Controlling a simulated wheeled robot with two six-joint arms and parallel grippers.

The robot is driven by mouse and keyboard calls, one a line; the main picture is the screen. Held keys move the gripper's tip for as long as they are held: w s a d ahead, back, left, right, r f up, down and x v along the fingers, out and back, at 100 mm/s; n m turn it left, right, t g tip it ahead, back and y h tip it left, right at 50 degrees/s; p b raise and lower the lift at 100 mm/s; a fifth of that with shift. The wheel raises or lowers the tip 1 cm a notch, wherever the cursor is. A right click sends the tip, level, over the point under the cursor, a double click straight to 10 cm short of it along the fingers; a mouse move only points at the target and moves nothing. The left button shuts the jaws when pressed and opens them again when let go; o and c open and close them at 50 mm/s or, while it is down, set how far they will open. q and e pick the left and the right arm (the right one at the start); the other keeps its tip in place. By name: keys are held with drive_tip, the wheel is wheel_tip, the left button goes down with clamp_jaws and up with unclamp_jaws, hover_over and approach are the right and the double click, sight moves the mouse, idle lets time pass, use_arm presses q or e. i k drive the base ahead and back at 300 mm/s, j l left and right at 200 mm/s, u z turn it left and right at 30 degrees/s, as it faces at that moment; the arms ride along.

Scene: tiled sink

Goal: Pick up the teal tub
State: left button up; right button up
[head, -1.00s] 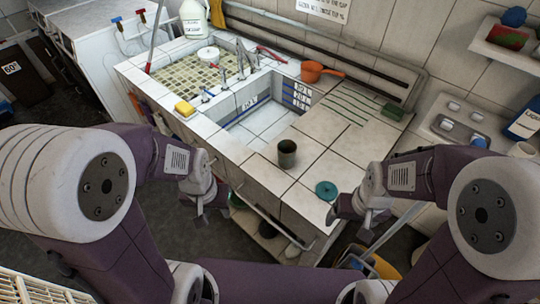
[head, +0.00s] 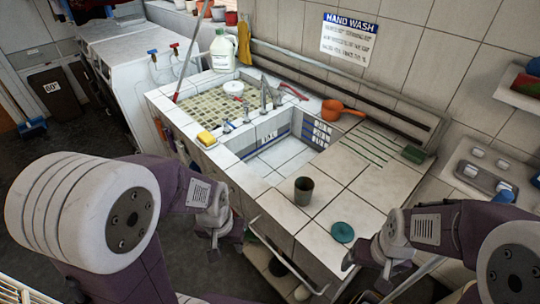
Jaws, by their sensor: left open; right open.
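A round teal thing (head: 342,232) lies on the tiled counter near its front edge. It looks low and flat from above; I cannot tell whether it is a tub or a lid. A dark grey-green cup (head: 303,191) stands upright behind it to the left. My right gripper (head: 366,266) is open and empty, just right of and nearer than the teal thing, apart from it. My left gripper (head: 225,246) is open and empty in front of the counter, well left of the teal thing.
A sunken sink basin (head: 285,157) lies behind the cup. An orange scoop (head: 340,110), a green sponge (head: 413,154) and a yellow sponge (head: 206,138) rest around the counter. A white jug (head: 222,52) stands at the back. The tiles around the teal thing are clear.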

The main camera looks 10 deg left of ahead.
sight(304, 186)
drive_tip(key=i+j+z, duration=0.1)
drive_tip(key=j+z, duration=0.3)
drive_tip(key=j, duration=0.15)
drive_tip(key=j+z, duration=0.4)
drive_tip(key=j, duration=0.2)
drive_tip(key=j+z, duration=0.4)
drive_tip(key=j, duration=0.15)
drive_tip(key=k, duration=0.05)
